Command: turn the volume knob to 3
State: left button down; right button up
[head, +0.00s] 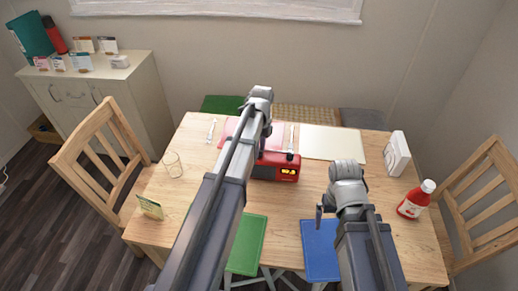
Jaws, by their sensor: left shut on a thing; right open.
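A red radio (262,171) with a lit yellow display (288,171) stands on the table in the head view. A dark knob (290,156) shows on its top at the right. My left gripper (263,151) points down at the top of the radio, left of that dark knob. It is shut on what seems to be the volume knob, but my arm hides the grip and any number scale. The display digits are too small to read surely. My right gripper (321,213) is open and empty above the front right of the table, apart from the radio.
The table (385,187) holds a glass (172,165), a card (151,207), a ketchup bottle (415,200) and a white box (397,154). Chairs stand at both sides.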

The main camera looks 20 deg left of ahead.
aim_at(260, 152)
pick_arm(q)
jog(key=shift+m, duration=0.9)
jog(key=c, duration=0.6)
grip_release()
jog(key=shift+o, duration=0.2)
jog(key=r+p, duration=0.7)
jog(key=p, duration=0.1)
jog(key=shift+w+d+r, duration=0.15)
jog(key=shift+w+r, duration=0.05)
jog(key=shift+r, duration=0.2)
